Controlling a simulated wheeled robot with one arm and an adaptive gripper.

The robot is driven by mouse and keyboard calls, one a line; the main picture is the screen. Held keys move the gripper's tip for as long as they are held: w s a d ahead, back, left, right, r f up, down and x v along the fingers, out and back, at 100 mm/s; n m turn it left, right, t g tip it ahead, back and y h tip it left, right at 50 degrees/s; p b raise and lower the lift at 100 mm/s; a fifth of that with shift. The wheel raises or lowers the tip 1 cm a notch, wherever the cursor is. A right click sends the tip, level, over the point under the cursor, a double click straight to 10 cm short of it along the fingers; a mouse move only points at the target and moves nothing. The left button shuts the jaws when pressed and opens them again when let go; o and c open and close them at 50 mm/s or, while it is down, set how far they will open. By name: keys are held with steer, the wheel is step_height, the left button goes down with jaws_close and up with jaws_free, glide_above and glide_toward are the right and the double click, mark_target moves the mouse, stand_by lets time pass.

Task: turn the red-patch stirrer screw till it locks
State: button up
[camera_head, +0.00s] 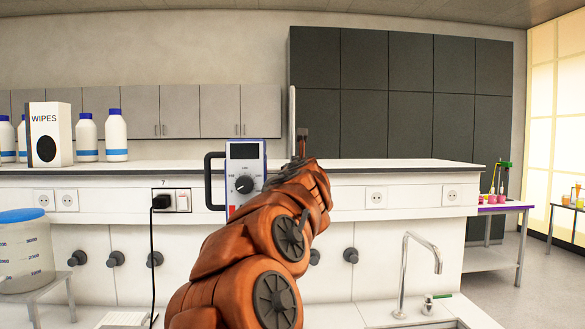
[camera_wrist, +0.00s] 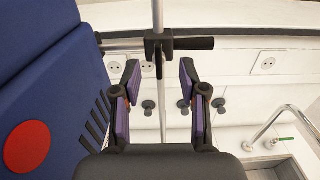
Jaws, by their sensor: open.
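The stirrer shows in the head view as a blue-edged box (camera_head: 246,155) with a screen and a dial. In the wrist view its dark blue housing (camera_wrist: 45,70) fills the left side and bears a round red patch (camera_wrist: 27,147). A black clamp (camera_wrist: 157,48) sits on a thin upright rod, and its black screw handle (camera_wrist: 195,43) points right, lying level. My gripper (camera_wrist: 159,75) is open and empty, its fingers on either side of the rod's line in the picture, apart from the screw. In the head view my arm hides part of the stirrer and bench.
A white bench ledge (camera_head: 420,172) runs behind, with sockets and valve knobs below. A tap (camera_head: 405,260) stands over a sink at the lower right. White bottles, a wipes box (camera_head: 50,120) and a blue-lidded container (camera_head: 24,250) are at the left.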

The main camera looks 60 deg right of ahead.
steer(key=shift+p+x, duration=1)
steer(key=shift+x, duration=1.85)
steer(key=shift+w, duration=0.1)
steer(key=shift+c, duration=0.5)
jaws_close()
